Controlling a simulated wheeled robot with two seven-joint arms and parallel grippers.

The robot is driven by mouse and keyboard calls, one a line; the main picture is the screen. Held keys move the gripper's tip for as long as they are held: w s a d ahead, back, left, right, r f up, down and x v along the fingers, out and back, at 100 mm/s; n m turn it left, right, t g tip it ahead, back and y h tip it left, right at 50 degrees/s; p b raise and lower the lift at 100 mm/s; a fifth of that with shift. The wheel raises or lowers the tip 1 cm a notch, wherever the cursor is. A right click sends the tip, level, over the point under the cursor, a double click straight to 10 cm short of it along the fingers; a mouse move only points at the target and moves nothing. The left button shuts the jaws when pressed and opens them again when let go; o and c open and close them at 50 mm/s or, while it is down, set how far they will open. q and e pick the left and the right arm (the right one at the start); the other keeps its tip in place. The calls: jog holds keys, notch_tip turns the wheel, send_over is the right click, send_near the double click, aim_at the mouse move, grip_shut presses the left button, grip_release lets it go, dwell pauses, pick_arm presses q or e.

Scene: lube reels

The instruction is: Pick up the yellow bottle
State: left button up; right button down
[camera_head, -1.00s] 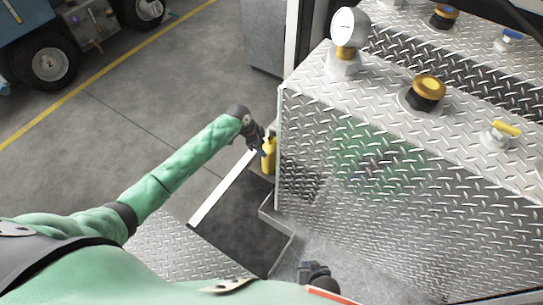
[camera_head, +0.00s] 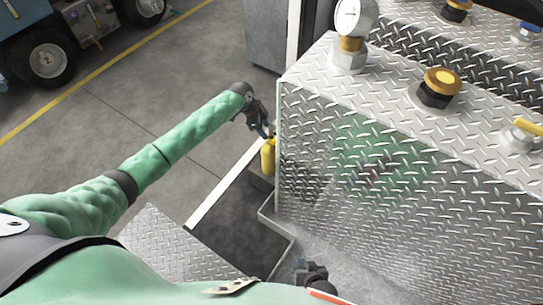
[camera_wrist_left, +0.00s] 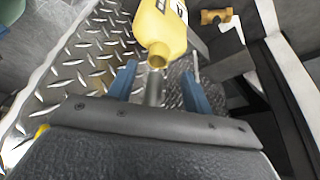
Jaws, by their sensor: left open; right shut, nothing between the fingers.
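The yellow bottle (camera_head: 268,158) stands beside the left end of the diamond-plate metal box in the head view. My left gripper (camera_head: 263,131) is just above its top, with blue fingers open. In the left wrist view the bottle (camera_wrist_left: 163,28) lies beyond the fingertips, its neck end pointing toward the open left gripper (camera_wrist_left: 158,85). A grey cylinder shows between the fingers; I cannot tell whether it belongs to the bottle. My right gripper (camera_head: 312,272) is low in the head view, shut and empty, in front of the box.
The diamond-plate box (camera_head: 330,150) rises immediately right of the bottle. A pressure gauge (camera_head: 352,20) and brass-topped cap (camera_head: 439,86) sit on it. A dark panel with a pale edge (camera_head: 225,185) lies left of the bottle. Open grey floor (camera_head: 100,130) extends further left.

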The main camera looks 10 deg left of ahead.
aim_at(268, 141)
pick_arm(q)
jog(key=x, duration=0.3)
jog(key=shift+s+d+f, duration=0.1)
jog(key=shift+d+f, duration=0.1)
jog(key=shift+f, duration=0.15)
grip_shut()
dwell(1.1)
